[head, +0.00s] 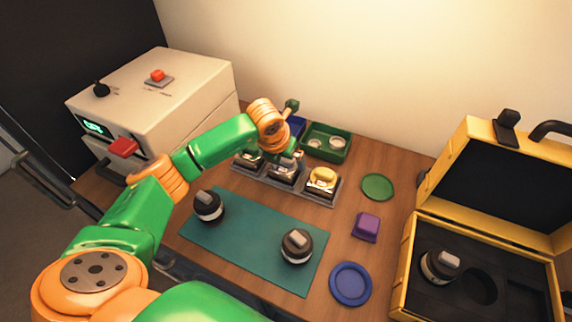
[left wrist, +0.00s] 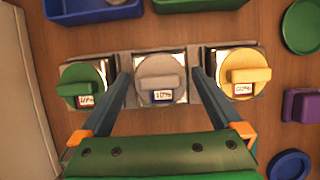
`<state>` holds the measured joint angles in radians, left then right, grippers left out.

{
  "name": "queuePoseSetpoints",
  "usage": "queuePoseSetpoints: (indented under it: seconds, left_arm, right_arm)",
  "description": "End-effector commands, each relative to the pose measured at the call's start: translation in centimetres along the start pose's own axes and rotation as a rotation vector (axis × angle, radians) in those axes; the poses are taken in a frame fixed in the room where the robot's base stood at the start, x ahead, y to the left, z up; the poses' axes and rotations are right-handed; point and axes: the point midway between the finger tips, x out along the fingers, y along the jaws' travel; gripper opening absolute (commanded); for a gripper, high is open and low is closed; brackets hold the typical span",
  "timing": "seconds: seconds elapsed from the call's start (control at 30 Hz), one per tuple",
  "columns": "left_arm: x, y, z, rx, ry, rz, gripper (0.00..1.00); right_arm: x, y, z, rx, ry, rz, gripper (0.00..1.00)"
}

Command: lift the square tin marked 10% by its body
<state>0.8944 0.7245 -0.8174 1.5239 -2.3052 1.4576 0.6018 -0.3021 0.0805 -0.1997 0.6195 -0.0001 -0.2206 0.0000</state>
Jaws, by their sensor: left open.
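Three square tins with round knobbed lids stand in a row on a grey rack (head: 332,198). The middle tin (left wrist: 160,78) has a grey lid and a blue-edged label that looks like 10%, though the print is too small to be sure. The green-lidded tin (left wrist: 84,82) is on its left and the yellow-lidded tin (left wrist: 238,76) on its right. My left gripper (left wrist: 159,76) is open over the middle tin, one finger on each side of it, in the gaps beside its neighbours. I cannot tell whether the fingers touch it. My right gripper is not in view.
A green bin (head: 327,143) and a blue bin stand close behind the rack. A teal mat (head: 250,238) with two dark lenses lies in front. A purple block (head: 366,227), green disc (head: 377,187) and blue dish (head: 350,283) are to the right, before a yellow case (head: 408,265).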

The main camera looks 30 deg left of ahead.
Motion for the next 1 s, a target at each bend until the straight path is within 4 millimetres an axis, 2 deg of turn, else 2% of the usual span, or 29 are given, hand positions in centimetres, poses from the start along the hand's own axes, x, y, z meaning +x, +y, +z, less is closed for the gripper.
queuePoseSetpoints:
  seconds: [0.1,0.27,0.37,0.53,0.83,1.0]
  left_arm:
    - [1.1,0.0,0.0,0.002,0.0,0.001,1.0]
    - [1.1,0.0,0.0,0.002,-0.001,0.001,1.0]
    - [1.1,0.0,0.0,0.002,-0.001,0.0,0.78]
    - [1.1,0.0,0.0,0.002,-0.001,0.0,0.33]
    - [0.8,0.0,0.1,0.001,-0.003,0.0,0.31]
    - [-1.4,0.0,1.2,0.002,-0.01,0.0,0.31]
  right_arm:
    - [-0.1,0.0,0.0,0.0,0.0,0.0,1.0]
    - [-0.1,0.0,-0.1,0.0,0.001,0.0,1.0]
    - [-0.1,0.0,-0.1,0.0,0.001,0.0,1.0]
    - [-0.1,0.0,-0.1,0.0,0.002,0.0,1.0]
    - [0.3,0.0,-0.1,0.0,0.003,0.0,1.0]
    - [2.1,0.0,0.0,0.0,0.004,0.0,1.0]
